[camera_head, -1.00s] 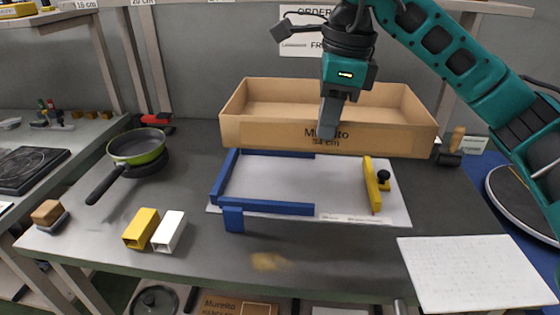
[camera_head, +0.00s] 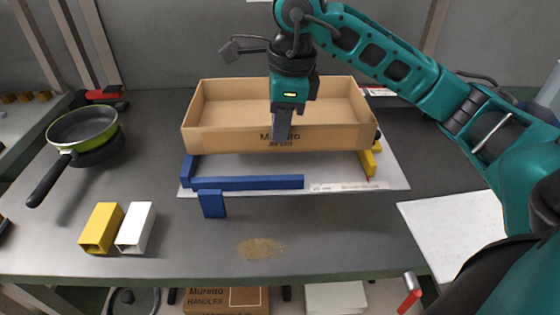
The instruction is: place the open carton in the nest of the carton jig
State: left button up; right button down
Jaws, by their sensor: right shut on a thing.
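The open cardboard carton (camera_head: 220,139) is empty inside and roughly level over the carton jig. My right gripper (camera_head: 281,128) is shut on the carton's front wall, near its middle, pointing down. The jig shows as a white board (camera_head: 335,173) with a blue L-shaped rail (camera_head: 245,183) at left and front, and a yellow stop (camera_head: 369,163) at right. The carton hides the rear of the jig and most of the nest. I cannot tell whether its bottom touches the board. My left gripper is not in view.
A green pan (camera_head: 82,127) stands at the left, its handle toward the front. A yellow block (camera_head: 101,228) and a white block (camera_head: 135,228) lie front left. A white textured sheet (camera_head: 450,230) is at the right.

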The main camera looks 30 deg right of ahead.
aim_at(281, 151)
jog(key=shift+f, duration=1.5)
notch_tip(281, 151, down, 4)
jog(key=shift+f+b, duration=0.1)
jog(key=shift+b, duration=0.4)
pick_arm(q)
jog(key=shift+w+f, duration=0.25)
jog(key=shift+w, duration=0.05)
pick_arm(e)
jog(key=shift+f, duration=0.1)
jog(key=c, duration=1.2)
grip_release()
jog(key=shift+c, duration=0.2)
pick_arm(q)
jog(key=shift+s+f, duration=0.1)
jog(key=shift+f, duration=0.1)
